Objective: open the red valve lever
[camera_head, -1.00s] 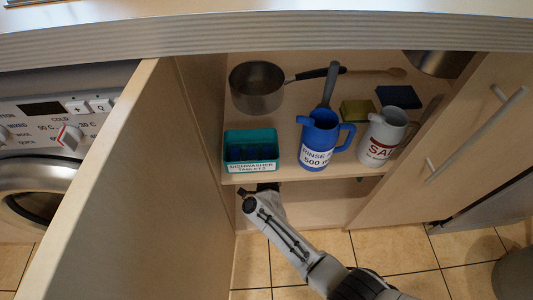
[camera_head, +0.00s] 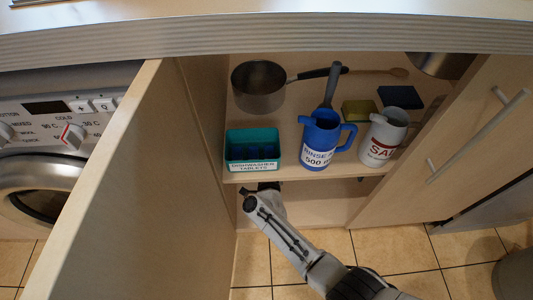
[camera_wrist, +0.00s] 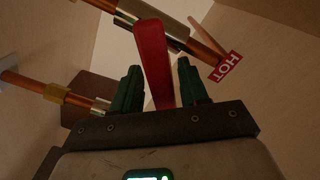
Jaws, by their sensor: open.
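In the wrist view the red valve lever (camera_wrist: 151,55) rises between the two dark green fingers of my gripper (camera_wrist: 157,85). The gripper is open, with a gap to the finger on each side of the lever; I cannot tell whether either touches. The lever's top end lies by a pale metal valve body on a copper pipe (camera_wrist: 207,47). In the head view my gripper (camera_head: 262,188) is at the lower shelf edge, under the teal tray, and the lever is hidden there.
A red HOT tag (camera_wrist: 227,66) hangs by the pipe. A second copper pipe (camera_wrist: 45,90) runs at left. Above my gripper, the shelf holds a teal tray (camera_head: 252,150), a blue jug (camera_head: 320,140), a white jug (camera_head: 383,136) and a saucepan (camera_head: 258,87). Open cabinet doors (camera_head: 130,190) flank the opening.

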